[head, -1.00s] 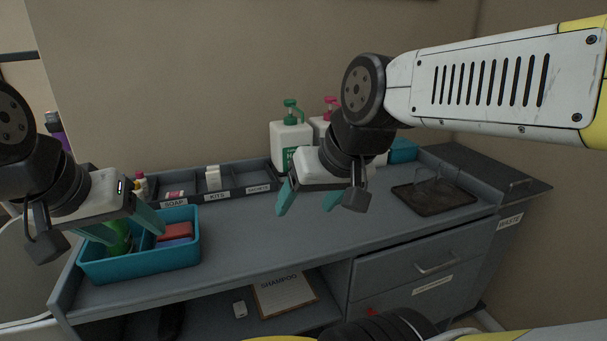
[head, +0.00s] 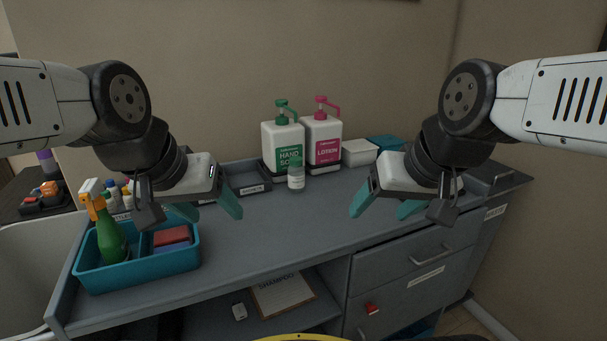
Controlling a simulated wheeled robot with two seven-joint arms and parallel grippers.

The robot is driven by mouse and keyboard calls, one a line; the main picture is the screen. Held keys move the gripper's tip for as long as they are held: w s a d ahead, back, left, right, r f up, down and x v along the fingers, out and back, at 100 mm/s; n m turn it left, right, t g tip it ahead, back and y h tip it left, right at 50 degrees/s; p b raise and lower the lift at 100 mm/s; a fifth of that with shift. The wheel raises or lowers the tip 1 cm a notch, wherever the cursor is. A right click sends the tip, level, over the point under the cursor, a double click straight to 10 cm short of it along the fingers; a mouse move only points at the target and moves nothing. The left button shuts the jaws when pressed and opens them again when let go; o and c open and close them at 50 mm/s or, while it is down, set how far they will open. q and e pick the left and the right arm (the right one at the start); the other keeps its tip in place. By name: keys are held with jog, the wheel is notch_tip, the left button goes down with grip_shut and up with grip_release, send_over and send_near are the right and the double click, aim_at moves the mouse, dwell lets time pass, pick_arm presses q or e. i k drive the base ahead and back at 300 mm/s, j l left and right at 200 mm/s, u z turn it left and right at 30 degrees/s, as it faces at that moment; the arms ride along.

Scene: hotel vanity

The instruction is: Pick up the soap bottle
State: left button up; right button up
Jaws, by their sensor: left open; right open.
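A white hand soap bottle (head: 283,143) with a green label and green pump stands at the back of the counter against the wall. A similar white lotion bottle (head: 321,143) with a pink label and pink pump stands just right of it. My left gripper (head: 207,212) is open and empty, in front and to the left of the soap bottle. My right gripper (head: 384,208) is open and empty, in front and to the right of both bottles. Neither gripper touches a bottle.
A teal caddy (head: 140,275) with a green spray bottle (head: 110,232) sits at the front left. A white box (head: 359,152) is right of the lotion. The counter's middle (head: 290,225) is clear.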

aim_at(296, 175)
jog(key=i+l+u, duration=0.1)
jog(key=l+u, duration=0.15)
jog(key=u, duration=0.15)
jog(key=l+u, duration=0.25)
jog(key=u, duration=0.2)
jog(key=i+l+u, duration=0.1)
jog(key=l+u, duration=0.3)
jog(key=j, duration=0.15)
